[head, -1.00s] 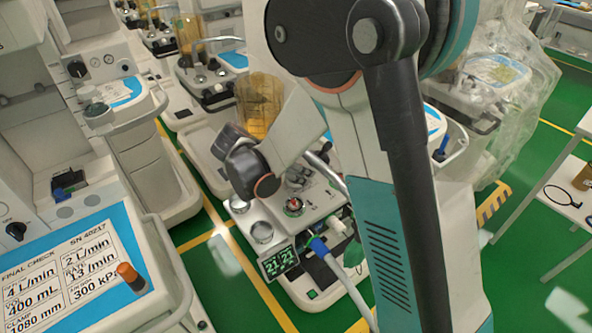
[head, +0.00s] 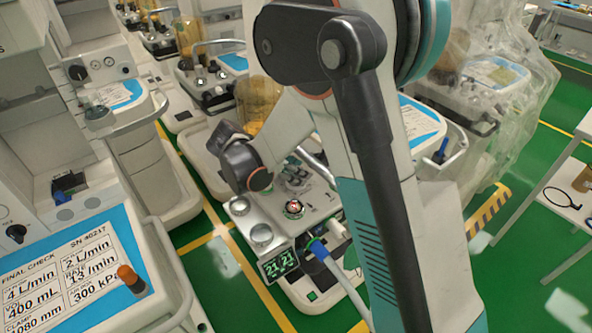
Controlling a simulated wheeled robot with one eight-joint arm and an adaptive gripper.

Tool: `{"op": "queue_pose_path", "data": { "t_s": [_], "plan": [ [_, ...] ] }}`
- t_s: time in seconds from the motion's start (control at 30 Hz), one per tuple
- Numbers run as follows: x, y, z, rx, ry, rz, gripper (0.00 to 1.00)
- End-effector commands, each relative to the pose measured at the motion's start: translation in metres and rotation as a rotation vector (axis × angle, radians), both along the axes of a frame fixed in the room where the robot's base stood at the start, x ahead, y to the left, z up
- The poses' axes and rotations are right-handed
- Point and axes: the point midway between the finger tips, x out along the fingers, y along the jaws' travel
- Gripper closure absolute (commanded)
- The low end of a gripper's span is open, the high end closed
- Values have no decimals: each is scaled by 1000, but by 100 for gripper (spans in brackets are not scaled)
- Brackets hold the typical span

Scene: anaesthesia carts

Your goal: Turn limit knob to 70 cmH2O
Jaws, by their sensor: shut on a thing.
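An anaesthesia cart (head: 322,300) stands in the middle, partly behind my arm. Its top panel holds a round dial with a red mark (head: 293,208), a round clear-topped gauge (head: 261,235) and several small dark knobs. I cannot tell which of these is the limit knob, and no 70 cmH2O scale is readable. A small green display (head: 278,264) on its front reads 21 and 21. My forearm and dark wrist joint hang above the panel's left back part. My gripper's fingers cannot be made out, so what they hold is hidden.
A cart with a blue-edged FINAL CHECK card (head: 70,275) and an orange-topped knob (head: 131,278) is at the lower left. A plastic-draped cart (head: 490,80) stands at the right back. A white table (head: 570,180) is at the right edge. Green floor shows between them.

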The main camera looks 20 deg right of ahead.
Motion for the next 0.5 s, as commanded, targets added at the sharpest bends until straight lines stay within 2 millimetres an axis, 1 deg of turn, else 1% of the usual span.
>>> {"op": "queue_pose_path", "data": {
  "t_s": [0.3, 0.5],
  "plan": [
    [1, 0, 0, 1, 1, -223, 87],
    [1, 0, 0, 1, 0, -325, 87]
  ]
}}
